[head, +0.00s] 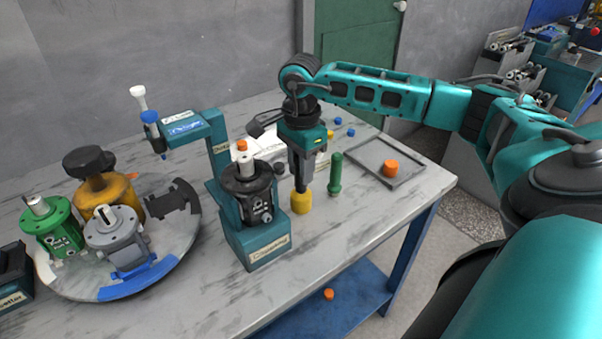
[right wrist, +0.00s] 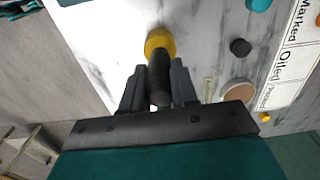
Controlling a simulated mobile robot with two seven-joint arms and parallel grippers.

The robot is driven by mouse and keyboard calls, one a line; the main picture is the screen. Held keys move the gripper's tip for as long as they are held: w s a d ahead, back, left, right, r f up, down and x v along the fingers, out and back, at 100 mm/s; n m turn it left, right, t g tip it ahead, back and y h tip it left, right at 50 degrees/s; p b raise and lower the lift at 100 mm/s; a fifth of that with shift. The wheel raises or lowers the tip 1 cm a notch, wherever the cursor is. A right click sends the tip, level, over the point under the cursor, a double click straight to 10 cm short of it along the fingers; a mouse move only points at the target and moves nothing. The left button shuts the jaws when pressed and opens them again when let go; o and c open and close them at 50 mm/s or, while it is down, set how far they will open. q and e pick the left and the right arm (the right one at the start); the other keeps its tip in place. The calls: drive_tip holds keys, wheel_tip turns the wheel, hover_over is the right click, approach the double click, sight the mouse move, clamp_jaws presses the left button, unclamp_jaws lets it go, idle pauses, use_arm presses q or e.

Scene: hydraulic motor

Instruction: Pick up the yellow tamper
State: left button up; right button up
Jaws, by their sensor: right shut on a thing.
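The yellow tamper (head: 302,202) has a yellow head at the bottom and a dark handle above it. It stands near the middle of the table in the head view, head down. My right gripper (head: 303,178) comes down from above and is shut on its dark handle. In the right wrist view the yellow tamper (right wrist: 159,42) shows beyond the fingertips, with its dark handle between the two fingers of my right gripper (right wrist: 158,85). I cannot tell whether the head touches the table. My left gripper is not in view.
A green peg-like tool (head: 335,174) stands close to the right of the tamper. A teal stand with a dark motor (head: 250,190) is close on the left. A grey tray (head: 412,178) holds an orange piece. A round turntable (head: 180,250) with motor parts fills the left.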

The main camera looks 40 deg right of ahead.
clamp_jaws()
drive_tip(key=shift+r, duration=0.1)
